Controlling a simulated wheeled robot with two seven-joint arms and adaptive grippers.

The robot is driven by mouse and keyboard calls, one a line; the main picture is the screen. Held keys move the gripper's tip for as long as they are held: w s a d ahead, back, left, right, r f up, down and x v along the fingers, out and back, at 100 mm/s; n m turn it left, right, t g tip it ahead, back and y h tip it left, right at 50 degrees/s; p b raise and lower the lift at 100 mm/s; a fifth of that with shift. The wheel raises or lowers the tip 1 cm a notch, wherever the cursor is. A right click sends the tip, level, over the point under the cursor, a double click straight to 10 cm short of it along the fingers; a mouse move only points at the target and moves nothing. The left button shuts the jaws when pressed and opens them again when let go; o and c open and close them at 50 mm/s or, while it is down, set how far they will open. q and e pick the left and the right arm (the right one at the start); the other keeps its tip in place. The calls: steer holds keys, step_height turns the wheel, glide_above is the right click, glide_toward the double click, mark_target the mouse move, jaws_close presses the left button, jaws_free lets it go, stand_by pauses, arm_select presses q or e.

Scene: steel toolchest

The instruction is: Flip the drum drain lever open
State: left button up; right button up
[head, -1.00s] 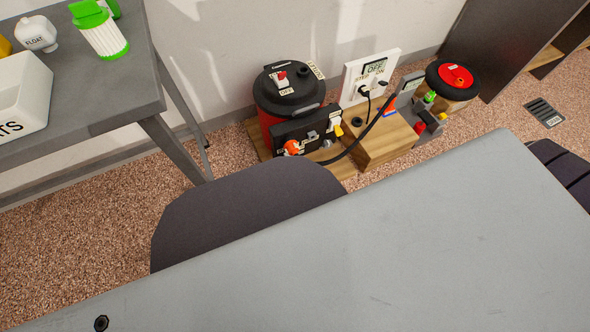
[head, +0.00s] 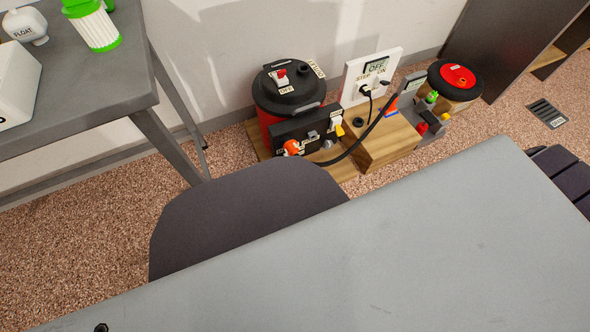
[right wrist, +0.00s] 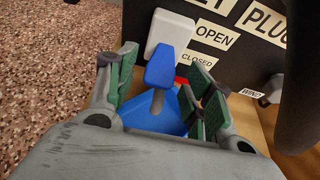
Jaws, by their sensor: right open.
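In the right wrist view a blue lever (right wrist: 161,68) stands between my gripper's fingers, above a wider blue base (right wrist: 150,115). A white block (right wrist: 169,33) is behind its tip, against a black panel (right wrist: 235,65) with OPEN (right wrist: 212,34) and CLOSED (right wrist: 197,60) labels. My right gripper (right wrist: 165,72) is open, its green pads on either side of the lever; contact cannot be told. In the head view a red and black drum (head: 290,92) stands on a wooden board by the wall. The blue lever cannot be made out there. My left gripper is not in view.
A black box (head: 300,128) with an orange knob (head: 291,147) stands before the drum. A grey table (head: 90,90) is at left.

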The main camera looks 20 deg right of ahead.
steer(key=c, duration=1)
